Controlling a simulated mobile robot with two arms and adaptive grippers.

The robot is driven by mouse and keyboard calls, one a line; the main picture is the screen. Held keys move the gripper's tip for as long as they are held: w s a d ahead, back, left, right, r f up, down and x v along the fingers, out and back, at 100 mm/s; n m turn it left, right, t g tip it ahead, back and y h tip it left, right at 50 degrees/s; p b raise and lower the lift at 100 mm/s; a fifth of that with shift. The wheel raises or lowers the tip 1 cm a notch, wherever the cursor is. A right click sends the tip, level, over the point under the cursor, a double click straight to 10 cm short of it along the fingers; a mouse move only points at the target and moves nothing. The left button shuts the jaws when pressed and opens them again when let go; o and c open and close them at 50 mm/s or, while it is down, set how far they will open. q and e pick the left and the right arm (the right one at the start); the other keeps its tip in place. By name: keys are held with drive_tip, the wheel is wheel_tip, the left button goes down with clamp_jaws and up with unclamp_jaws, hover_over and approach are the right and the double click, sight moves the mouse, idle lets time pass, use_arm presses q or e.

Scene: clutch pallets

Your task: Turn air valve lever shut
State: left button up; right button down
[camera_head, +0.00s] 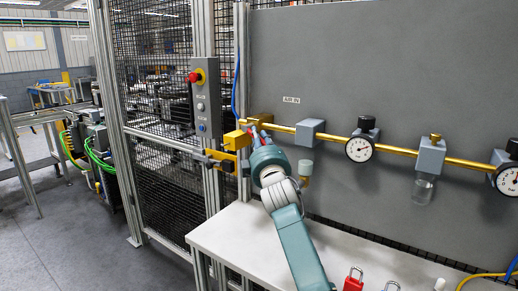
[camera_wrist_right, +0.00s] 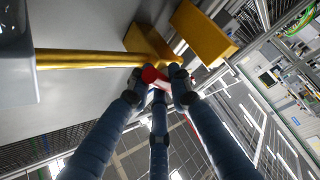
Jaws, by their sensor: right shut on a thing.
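The air valve's brass body (camera_head: 260,119) sits at the left end of the brass pipe, below the "AIR IN" label. In the right wrist view the brass body (camera_wrist_right: 145,42) meets the pipe at upper centre. The red valve lever (camera_wrist_right: 152,75) shows between my fingertips, and most of it is hidden by them. My right gripper (camera_head: 256,136) reaches up to the valve from below. In the right wrist view its fingers (camera_wrist_right: 160,84) are closed around the lever. My left gripper is in neither view.
A yellow block (camera_head: 237,140) is close left of the valve. A post with a red emergency button (camera_head: 196,76) and mesh fence stands further left. Gauges (camera_head: 359,149) line the pipe to the right. Padlocks (camera_head: 354,281) are on the white bench (camera_head: 225,238) below.

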drive_tip(key=shift+f, duration=0.15)
drive_tip(key=c, duration=1.6)
unclamp_jaws()
drive_tip(key=shift+o, duration=0.2)
drive_tip(key=v, duration=1.2)
